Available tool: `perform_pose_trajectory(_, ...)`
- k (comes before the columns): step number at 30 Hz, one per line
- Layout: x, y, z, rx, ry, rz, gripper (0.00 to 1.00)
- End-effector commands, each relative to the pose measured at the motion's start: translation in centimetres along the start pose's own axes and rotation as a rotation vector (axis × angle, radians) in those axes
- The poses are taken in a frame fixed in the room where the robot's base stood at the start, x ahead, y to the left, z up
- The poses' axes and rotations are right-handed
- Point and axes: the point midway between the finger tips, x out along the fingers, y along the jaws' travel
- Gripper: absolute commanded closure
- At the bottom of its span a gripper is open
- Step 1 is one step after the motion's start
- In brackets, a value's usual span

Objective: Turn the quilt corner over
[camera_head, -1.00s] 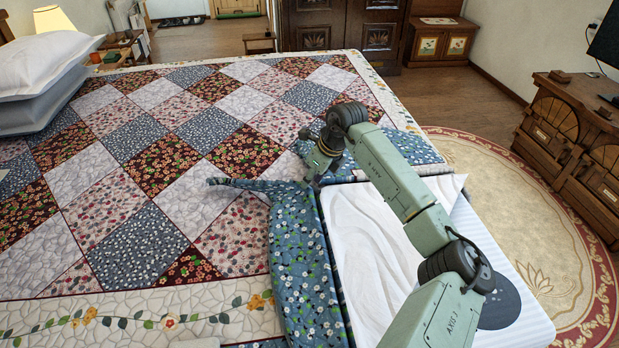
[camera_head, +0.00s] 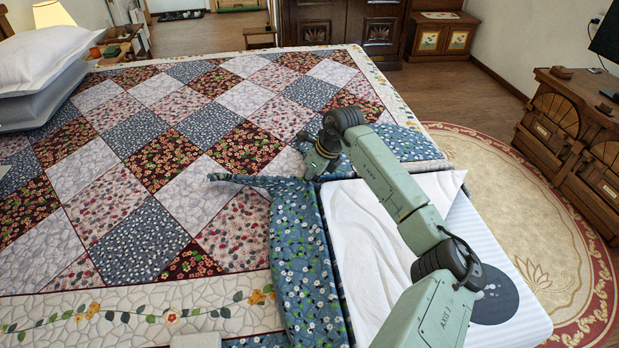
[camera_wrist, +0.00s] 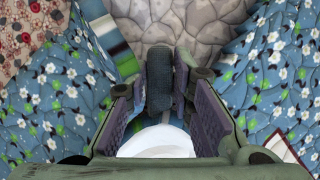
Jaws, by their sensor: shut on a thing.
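The patchwork quilt (camera_head: 165,195) covers most of the bed. Its near right corner is turned over, showing a blue floral underside (camera_head: 305,290); this underside fills both sides of the wrist view (camera_wrist: 55,95). A narrow raised fold points left across the patches. My gripper (camera_head: 315,170) is low over the quilt at the inner end of the turned part. In the wrist view my gripper (camera_wrist: 160,85) is shut on a dark grey-blue roll of the quilt's edge. In the head view my wrist hides the grip.
A white sheet (camera_head: 365,225) and striped mattress (camera_head: 515,310) lie bare at the right. An oval rug (camera_head: 510,215) and a wooden dresser (camera_head: 575,140) stand clear of the bed on the right.

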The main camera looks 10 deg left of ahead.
Motion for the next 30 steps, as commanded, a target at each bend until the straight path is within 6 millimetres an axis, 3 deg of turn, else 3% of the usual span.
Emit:
perform_pose_trajectory(14,-0.1,0.0,0.0,0.001,-0.001,0.000,1.00)
perform_pose_trajectory(20,-1.1,-0.1,0.1,0.002,-0.031,-0.002,1.00)
perform_pose_trajectory(26,-4.6,-0.2,0.5,0.002,-0.129,-0.005,1.00)
perform_pose_trajectory(30,-8.5,-0.2,0.5,0.003,-0.239,-0.007,1.00)
